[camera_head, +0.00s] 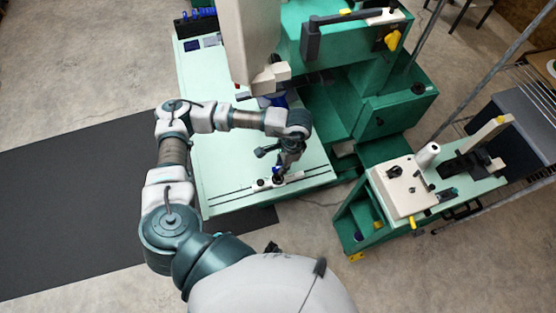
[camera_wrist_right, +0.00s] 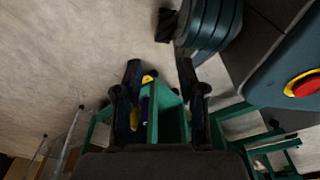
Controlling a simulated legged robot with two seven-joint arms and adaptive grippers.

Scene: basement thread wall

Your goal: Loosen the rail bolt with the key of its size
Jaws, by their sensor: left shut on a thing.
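A dark rail (camera_head: 309,175) with a pale block (camera_head: 260,185) on it lies along the near edge of the pale green machine table (camera_head: 225,150) in the head view. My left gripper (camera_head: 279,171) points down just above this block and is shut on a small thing. It seems to be a key, but the fingers mostly hide it and its size cannot be read. The rail bolt is too small or hidden to make out, so I cannot tell whether the key touches it. My right gripper (camera_wrist_right: 158,75) is open and empty in the right wrist view.
The green machine (camera_head: 350,75) with a grey head rises behind the table. Several blue items (camera_head: 200,14) stand at the table's far left corner. A green cart (camera_head: 362,222) with a cream top stands to the right. A wire shelf (camera_head: 535,90) is at the far right.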

